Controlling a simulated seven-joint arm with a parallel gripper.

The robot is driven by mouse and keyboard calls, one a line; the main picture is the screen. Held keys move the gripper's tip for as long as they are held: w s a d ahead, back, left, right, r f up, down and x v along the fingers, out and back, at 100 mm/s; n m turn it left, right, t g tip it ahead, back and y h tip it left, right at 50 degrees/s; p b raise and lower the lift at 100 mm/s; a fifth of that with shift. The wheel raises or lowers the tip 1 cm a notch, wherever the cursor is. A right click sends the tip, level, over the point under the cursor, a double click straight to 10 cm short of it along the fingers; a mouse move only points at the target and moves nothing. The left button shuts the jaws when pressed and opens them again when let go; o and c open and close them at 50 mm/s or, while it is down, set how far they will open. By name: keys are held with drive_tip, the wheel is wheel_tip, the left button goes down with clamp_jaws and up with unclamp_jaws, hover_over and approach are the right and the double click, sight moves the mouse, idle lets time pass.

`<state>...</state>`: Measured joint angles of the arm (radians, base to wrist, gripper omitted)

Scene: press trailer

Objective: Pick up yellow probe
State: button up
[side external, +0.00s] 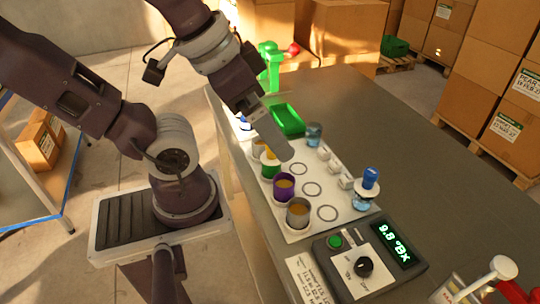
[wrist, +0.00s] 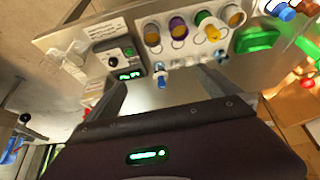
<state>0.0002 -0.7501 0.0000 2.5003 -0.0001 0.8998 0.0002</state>
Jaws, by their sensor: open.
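My gripper (side external: 284,152) is open over the table, above the far end of the white cup board. Its two fingers stand wide apart in the wrist view (wrist: 161,84), with nothing held between them. A yellow part (side external: 270,154) also shows above the green cup, partly hidden by my gripper.
The white board (side external: 325,178) carries grey, purple and green cups and a blue-capped bottle (side external: 366,190). A meter with a dial (side external: 364,266) stands near the front. A green tray (side external: 288,120) lies behind. The table's right side (side external: 440,170) is clear.

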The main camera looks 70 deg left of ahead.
drive_tip(key=shift+c, duration=0.2)
drive_tip(key=c, duration=0.5)
drive_tip(key=n+g, duration=0.6)
drive_tip(key=n, duration=0.9)
hover_over(272, 157)
drive_tip(key=a, duration=0.1)
drive_tip(key=f, duration=1.1)
drive_tip(key=shift+w+a+f, duration=0.1)
drive_tip(key=shift+w+a, duration=0.05)
drive_tip(key=shift+a, duration=0.05)
drive_tip(key=shift+n, duration=0.6)
wheel_tip(272, 157, down, 8)
drive_tip(key=shift+w+r, duration=0.1)
drive_tip(key=shift+r, duration=0.05)
